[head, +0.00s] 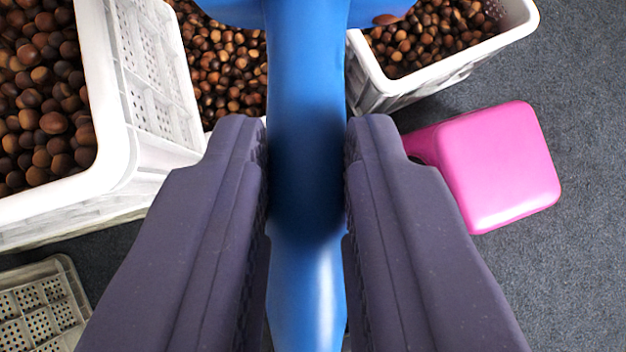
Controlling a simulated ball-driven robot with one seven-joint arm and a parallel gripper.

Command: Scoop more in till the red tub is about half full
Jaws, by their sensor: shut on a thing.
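My gripper (306,185) is shut on the blue handle of a scoop (306,60), with one dark finger on each side. The handle runs up the middle of the head view. The scoop's wider blue part is cut off by the top edge, so what it holds is mostly out of sight. One chestnut (386,19) shows at its lower right edge, and I cannot tell whether it lies in the scoop or in the crate behind.
White crates of chestnuts stand at the left (112,160) and upper right (440,70). More chestnuts (225,60) lie between them, behind the scoop. A pale perforated crate (45,300) is at lower left. A pink block-like stool (500,165) stands right, with bare grey floor (580,270) around it.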

